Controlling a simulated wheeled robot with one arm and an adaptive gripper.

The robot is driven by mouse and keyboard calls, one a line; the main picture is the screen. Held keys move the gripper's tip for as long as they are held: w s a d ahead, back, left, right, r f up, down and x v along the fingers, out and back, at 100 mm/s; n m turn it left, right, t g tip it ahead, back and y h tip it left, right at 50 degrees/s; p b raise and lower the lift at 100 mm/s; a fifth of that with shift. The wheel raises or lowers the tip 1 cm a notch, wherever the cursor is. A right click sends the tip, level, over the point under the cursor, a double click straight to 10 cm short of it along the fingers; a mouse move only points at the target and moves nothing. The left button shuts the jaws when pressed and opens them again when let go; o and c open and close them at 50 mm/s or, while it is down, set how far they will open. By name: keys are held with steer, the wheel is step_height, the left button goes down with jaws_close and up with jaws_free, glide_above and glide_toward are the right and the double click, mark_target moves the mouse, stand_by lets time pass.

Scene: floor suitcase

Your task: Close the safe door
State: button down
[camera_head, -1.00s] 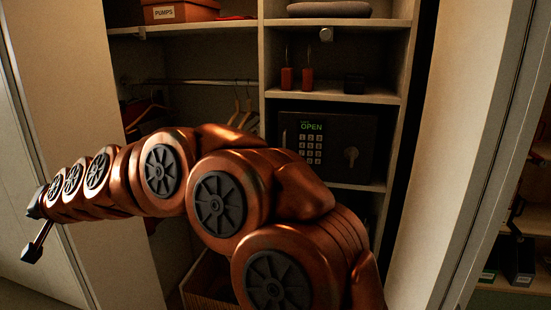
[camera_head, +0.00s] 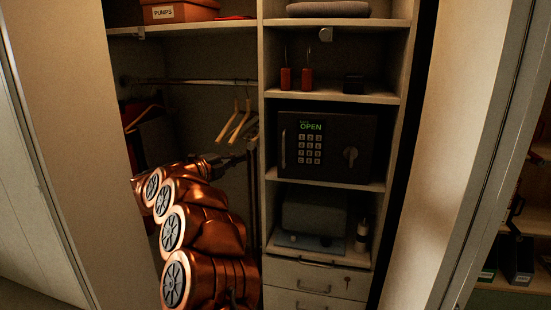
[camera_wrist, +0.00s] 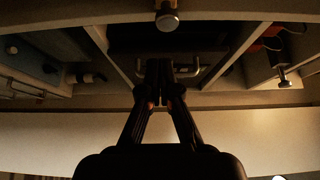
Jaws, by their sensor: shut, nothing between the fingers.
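The dark safe (camera_head: 345,165) stands in the middle compartment of the right-hand shelves. Its door faces me with a keypad (camera_head: 311,150), a green "OPEN" display (camera_head: 312,126), a round knob (camera_head: 351,154) and an upright handle (camera_head: 283,149) on the left. The door looks flush or nearly so; I cannot tell if a small gap remains. My gripper (camera_head: 250,153) is just left of the safe, by the partition. In the wrist view my gripper's fingers (camera_wrist: 166,74) are together and empty, overlapping the bar handle (camera_wrist: 196,70); contact is unclear.
Red padlocks (camera_head: 296,78) and a small dark box (camera_head: 354,84) sit on the shelf above. A grey box (camera_head: 313,210) and small bottle (camera_head: 362,232) are below, over drawers (camera_head: 310,277). Hangers (camera_head: 236,122) hang in the left section, above my arm.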

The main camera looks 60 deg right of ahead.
steer(key=s+d+f+m+g+p, duration=0.1)
steer(key=s+d+g+p, duration=0.1)
steer(key=s+d, duration=0.5)
steer(key=d+p, duration=0.1)
steer(key=d, duration=0.2)
steer(key=shift+s+f+m+g+y, duration=0.25)
steer(key=shift+f+m+g+y, duration=0.05)
steer(key=shift+m+g, duration=0.1)
steer(key=shift+w+d, duration=0.1)
steer(key=shift+d, duration=0.1)
